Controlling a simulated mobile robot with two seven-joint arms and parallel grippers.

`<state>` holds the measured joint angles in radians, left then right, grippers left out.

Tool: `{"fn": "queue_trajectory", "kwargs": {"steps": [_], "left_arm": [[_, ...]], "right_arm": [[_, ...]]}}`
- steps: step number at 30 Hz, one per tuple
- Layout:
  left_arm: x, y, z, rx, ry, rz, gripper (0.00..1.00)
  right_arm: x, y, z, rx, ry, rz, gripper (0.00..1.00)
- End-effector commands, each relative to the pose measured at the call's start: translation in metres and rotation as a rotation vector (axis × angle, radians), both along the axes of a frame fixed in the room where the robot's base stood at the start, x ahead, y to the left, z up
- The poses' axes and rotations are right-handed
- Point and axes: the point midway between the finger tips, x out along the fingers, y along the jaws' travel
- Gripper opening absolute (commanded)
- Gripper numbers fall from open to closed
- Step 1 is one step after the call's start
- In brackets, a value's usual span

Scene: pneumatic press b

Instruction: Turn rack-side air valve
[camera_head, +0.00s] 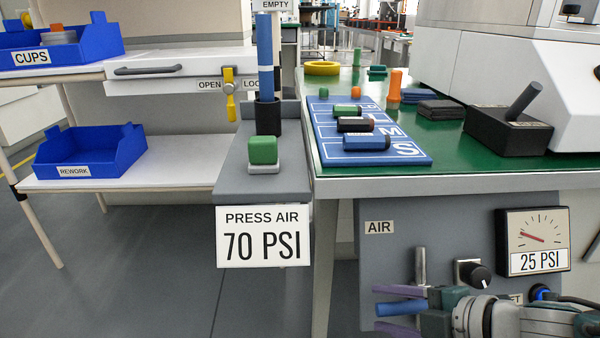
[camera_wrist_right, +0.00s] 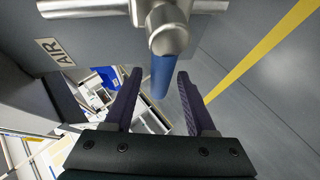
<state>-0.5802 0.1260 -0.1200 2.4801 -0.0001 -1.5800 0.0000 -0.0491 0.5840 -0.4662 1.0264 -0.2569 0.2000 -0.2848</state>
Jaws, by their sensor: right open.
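The air valve shows as a metal pipe (camera_head: 420,266) and a blue lever handle (camera_head: 402,307) on the grey panel marked AIR (camera_head: 380,227). In the right wrist view the metal valve body (camera_wrist_right: 166,38) is at the top, with the blue handle (camera_wrist_right: 160,77) extending from it toward the gripper. My right gripper (camera_head: 378,309) is open, its purple fingers on either side of the handle. The fingers also show in the wrist view (camera_wrist_right: 159,75), with gaps beside the handle. Part of the valve is hidden by my arm in the head view. My left gripper is not in view.
A black knob (camera_head: 480,275) and a gauge reading 25 PSI (camera_head: 534,240) are right of the valve. A 70 PSI sign (camera_head: 263,236) hangs left of the panel. The green-topped bench (camera_head: 465,172) overhangs it. A yellow lever (camera_head: 229,95) is on the left rack.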

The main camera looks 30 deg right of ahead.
Motion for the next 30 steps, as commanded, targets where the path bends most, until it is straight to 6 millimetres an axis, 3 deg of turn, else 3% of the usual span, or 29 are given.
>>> {"fn": "queue_trajectory", "kwargs": {"steps": [8,15,21,30], "left_arm": [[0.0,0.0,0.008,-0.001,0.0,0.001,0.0],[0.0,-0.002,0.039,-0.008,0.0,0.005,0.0],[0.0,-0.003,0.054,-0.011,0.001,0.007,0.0],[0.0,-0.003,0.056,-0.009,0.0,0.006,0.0]], "right_arm": [[-0.007,-0.002,0.008,0.0,0.001,-0.001,0.56],[-0.044,-0.011,0.038,0.0,0.003,0.0,0.56],[-0.07,-0.017,0.055,0.002,0.002,0.0,0.56],[-0.078,-0.02,0.058,0.001,0.0,0.001,0.56]]}}
